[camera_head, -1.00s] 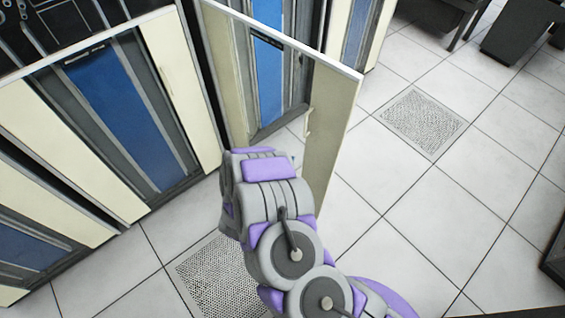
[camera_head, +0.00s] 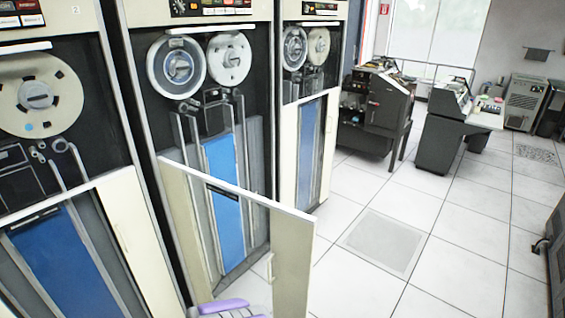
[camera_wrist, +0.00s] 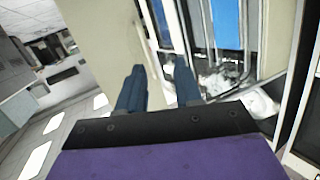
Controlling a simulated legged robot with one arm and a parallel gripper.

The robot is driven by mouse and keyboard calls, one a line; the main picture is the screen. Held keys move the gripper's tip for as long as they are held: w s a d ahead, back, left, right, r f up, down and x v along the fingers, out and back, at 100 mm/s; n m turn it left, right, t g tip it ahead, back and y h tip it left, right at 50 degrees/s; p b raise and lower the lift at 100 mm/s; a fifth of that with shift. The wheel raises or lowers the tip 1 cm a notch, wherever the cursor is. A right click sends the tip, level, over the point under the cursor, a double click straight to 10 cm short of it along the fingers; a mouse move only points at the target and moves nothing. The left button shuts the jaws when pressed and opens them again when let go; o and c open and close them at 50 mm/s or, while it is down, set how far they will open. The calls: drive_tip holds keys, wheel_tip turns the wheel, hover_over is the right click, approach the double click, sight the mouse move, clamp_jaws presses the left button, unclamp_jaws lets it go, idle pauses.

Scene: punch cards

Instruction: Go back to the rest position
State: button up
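My gripper (camera_wrist: 160,80) shows in the wrist view with its two dark fingers apart and nothing between them. A pale cabinet door (camera_wrist: 105,40) is beyond the fingers there, with the cabinet's blue panel to the right. In the head view only a purple and grey bit of my arm shows at the bottom edge, low in front of the open door (camera_head: 290,262). The gripper itself is hidden or out of frame in that view. I cannot tell how far the fingers are from the door.
Tape cabinets with reels (camera_head: 178,65) stand along the left. The open door sticks out from the middle one. Tiled floor (camera_head: 370,295) is free to the right, with a vent panel (camera_head: 383,243). Dark machines (camera_head: 375,115) and a desk console (camera_head: 447,130) stand at the back.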

drive_tip(key=w+a+r+g+y, duration=0.2)
drive_tip(key=a+r+g+y, duration=0.3)
drive_tip(key=a+r+y, duration=0.15)
drive_tip(key=s+d+r+n+g+y, duration=0.1)
drive_tip(key=s+d+r+g, duration=0.15)
drive_tip(key=r, duration=0.25)
drive_tip(key=s+d+r+n+g+y, duration=0.1)
drive_tip(key=s+r+n+g, duration=0.15)
drive_tip(key=r, duration=0.35)
drive_tip(key=s+d+r+g+h, duration=0.2)
drive_tip(key=s+d+r, duration=0.1)
drive_tip(key=s+d, duration=0.6)
drive_tip(key=s+d+r+g+h, duration=0.1)
drive_tip(key=s+d+r+g, duration=0.2)
drive_tip(key=s+d, duration=0.7)
drive_tip(key=s+d+r+g+h, duration=0.2)
drive_tip(key=s+d+r, duration=0.1)
drive_tip(key=s+d, duration=0.7)
drive_tip(key=shift+s+d+h, duration=0.25)
drive_tip(key=shift+s+h, duration=0.1)
drive_tip(key=shift+s, duration=0.25)
drive_tip(key=shift+o, duration=0.4)
drive_tip(key=shift+r, duration=0.1)
